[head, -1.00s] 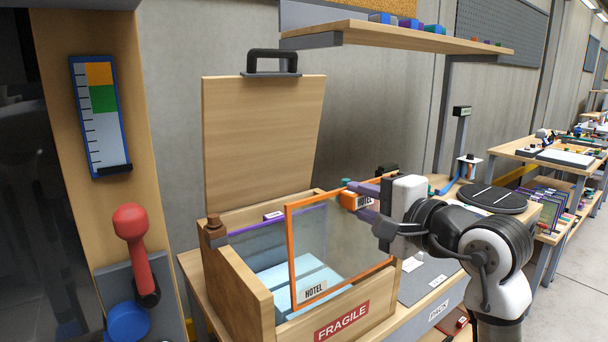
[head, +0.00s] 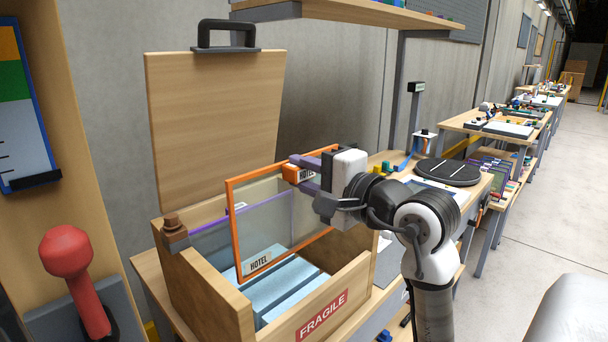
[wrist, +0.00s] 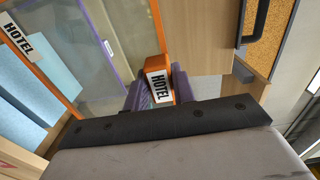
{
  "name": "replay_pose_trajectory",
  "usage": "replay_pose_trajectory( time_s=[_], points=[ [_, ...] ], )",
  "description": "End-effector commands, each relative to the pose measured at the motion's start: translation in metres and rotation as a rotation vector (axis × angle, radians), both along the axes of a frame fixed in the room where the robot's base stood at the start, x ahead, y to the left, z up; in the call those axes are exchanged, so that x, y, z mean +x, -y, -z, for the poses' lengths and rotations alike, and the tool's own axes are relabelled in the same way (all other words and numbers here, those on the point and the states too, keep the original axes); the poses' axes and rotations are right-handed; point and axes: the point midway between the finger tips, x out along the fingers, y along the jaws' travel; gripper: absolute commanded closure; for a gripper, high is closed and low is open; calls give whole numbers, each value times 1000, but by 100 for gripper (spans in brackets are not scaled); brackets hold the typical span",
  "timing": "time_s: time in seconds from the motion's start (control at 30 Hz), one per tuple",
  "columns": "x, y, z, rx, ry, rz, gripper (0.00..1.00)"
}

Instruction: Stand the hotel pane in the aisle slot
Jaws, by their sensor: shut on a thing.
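The hotel pane (head: 272,228) is a clear sheet in an orange frame with a HOTEL label at its lower left. My gripper (head: 306,173) is shut on its orange HOTEL block at the upper right corner; the block (wrist: 157,85) also shows between my purple fingers in the wrist view. The pane is upright over the open wooden crate (head: 205,285), its lower edge close above the pale blue slotted foam (head: 292,285). Whether it touches the foam, I cannot tell. A purple-framed pane (head: 210,226) stands in the crate behind it. No aisle marking is readable.
The crate's lid (head: 215,125) stands open behind it. A shelf (head: 370,14) hangs above at the back. A dark round turntable (head: 448,172) stands on the bench at right. A red-handled tool (head: 75,265) is mounted at left.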

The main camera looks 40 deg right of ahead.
Motion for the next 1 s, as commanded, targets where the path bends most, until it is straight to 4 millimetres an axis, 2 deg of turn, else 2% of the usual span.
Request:
replay_pose_trajectory(
  time_s=[0.17,1.0],
  points=[
    [-1,0,3,-2,6,1,100],
    [-1,0,70,-1,5,2,100]
  ],
)
